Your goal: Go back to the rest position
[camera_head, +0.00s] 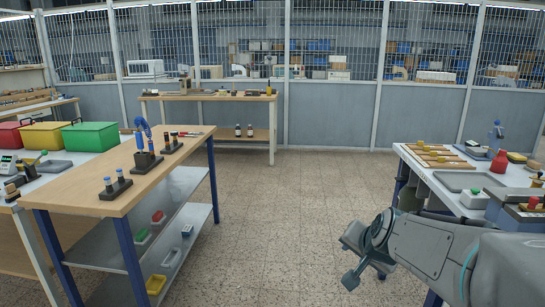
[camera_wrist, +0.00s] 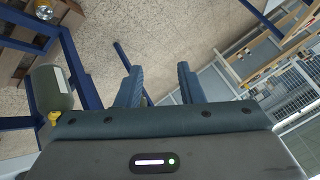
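My gripper (camera_head: 347,258) is at the lower right in the head view, at the end of my arm, over the floor and left of the right-hand table. In the wrist view my gripper (camera_wrist: 158,82) shows two dark fingers spread apart with only floor between them. It is open and holds nothing. Nothing touches the fingertips.
The right-hand table (camera_head: 470,205) carries trays and tools close to my arm. A wooden bench (camera_head: 110,200) with tool holders stands left, and another bench (camera_head: 215,97) at the back. The floor between is clear. A grey-green bottle (camera_wrist: 52,88) shows left in the wrist view.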

